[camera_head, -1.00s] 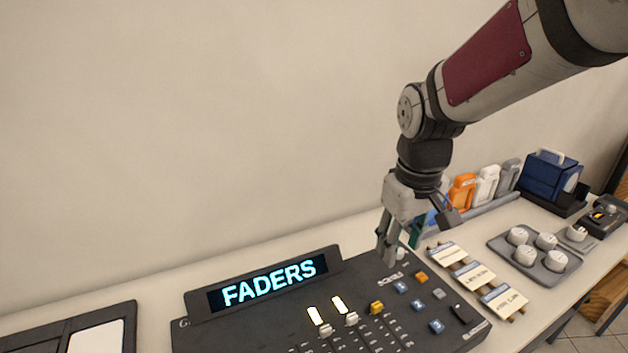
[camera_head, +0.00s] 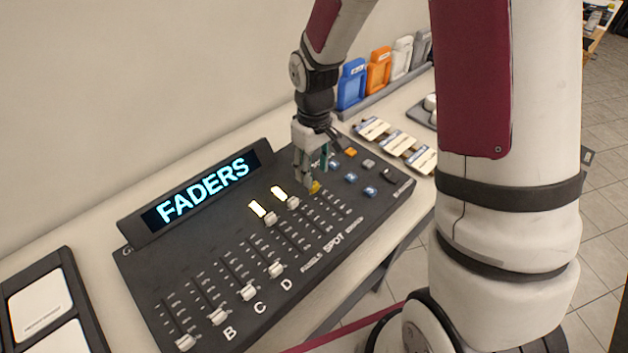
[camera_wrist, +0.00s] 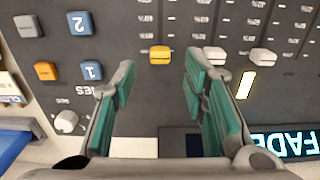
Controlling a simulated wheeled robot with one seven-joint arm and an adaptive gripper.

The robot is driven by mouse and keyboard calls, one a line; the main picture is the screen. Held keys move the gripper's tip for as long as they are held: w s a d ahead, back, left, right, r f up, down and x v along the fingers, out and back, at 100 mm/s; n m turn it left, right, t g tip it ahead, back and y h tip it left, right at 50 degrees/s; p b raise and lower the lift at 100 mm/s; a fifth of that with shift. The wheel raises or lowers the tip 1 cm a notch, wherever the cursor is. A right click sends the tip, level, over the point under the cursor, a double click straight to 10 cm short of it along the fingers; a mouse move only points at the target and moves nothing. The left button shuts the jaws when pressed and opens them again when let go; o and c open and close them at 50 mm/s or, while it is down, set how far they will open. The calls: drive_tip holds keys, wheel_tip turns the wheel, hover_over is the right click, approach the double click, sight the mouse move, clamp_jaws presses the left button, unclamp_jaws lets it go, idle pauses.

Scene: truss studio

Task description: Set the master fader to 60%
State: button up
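The dark fader console (camera_head: 225,268) lies on the table, with a lit display (camera_head: 208,188) reading FADERS. A yellow fader cap (camera_head: 314,188), the only yellow one and apparently the master, sits at the display end of its track. In the wrist view the yellow cap (camera_wrist: 160,54) lies just beyond the fingertips, roughly between the two finger lines, with printed scale marks beside its track. My gripper (camera_head: 309,178) points down close to this cap. In the wrist view my gripper (camera_wrist: 157,85) is open, with nothing between its fingers. Contact with the cap cannot be told.
Two white caps (camera_head: 292,202) with lit strips stand left of the yellow one. Several white caps (camera_head: 249,292) sit lower at the front left. Blue buttons (camera_head: 351,178) and a white knob (camera_wrist: 66,121) are on the other side. Labelled cards (camera_head: 398,144) lie behind.

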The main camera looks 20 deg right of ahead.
sight(314, 184)
drive_tip(key=shift+f, duration=2.4)
clamp_jaws()
